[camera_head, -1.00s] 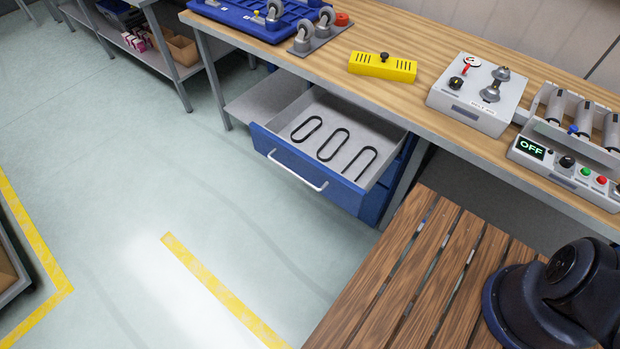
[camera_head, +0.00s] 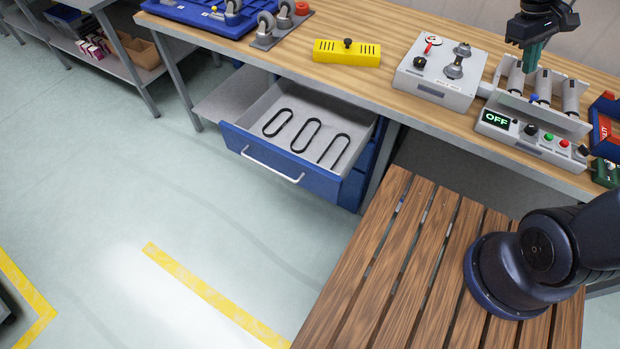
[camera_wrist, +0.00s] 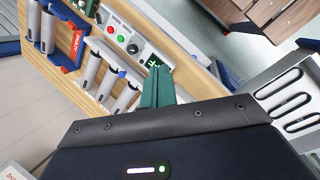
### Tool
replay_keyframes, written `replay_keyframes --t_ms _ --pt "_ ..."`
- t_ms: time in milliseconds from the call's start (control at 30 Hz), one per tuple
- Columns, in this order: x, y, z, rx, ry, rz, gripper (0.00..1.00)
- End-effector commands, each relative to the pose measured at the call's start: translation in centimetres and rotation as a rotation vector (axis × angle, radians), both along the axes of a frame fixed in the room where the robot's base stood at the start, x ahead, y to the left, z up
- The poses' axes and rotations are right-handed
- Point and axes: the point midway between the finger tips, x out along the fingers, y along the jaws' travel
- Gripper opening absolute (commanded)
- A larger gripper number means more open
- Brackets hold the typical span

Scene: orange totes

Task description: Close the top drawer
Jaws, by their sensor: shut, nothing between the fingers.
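The top drawer (camera_head: 239,137) is blue with a silver bar handle (camera_head: 272,164) and is pulled out from under the workbench. Its grey inside holds several black oval loops (camera_head: 305,135). The open drawer also shows at the right edge of the wrist view (camera_wrist: 262,88). My gripper (camera_head: 534,57) has green fingers, shut and empty, above the roller box at the right of the bench. It is far to the right of the drawer and higher. Its fingers (camera_wrist: 157,84) show in the wrist view, pointing over the bench.
The wooden bench top (camera_head: 385,80) carries a yellow box (camera_head: 346,56), a grey lever box (camera_head: 434,75) and a control box (camera_head: 530,140) reading OFF. A slatted wooden platform (camera_head: 400,260) stands right of the drawer. The floor (camera_head: 170,190) before the drawer is clear.

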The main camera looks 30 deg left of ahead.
Motion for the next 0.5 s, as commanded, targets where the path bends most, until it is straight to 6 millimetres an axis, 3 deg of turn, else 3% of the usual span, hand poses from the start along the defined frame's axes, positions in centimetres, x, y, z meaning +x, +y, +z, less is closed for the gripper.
replay_keyframes --t_ms 33,267,500 --pt "0.1 1.6 -0.7 -0.034 0.019 0.049 0.0" --pt "0.2 8.0 -3.4 -0.192 0.073 0.248 0.0" --pt "-1.3 15.0 -6.9 -0.362 0.103 0.456 0.0"
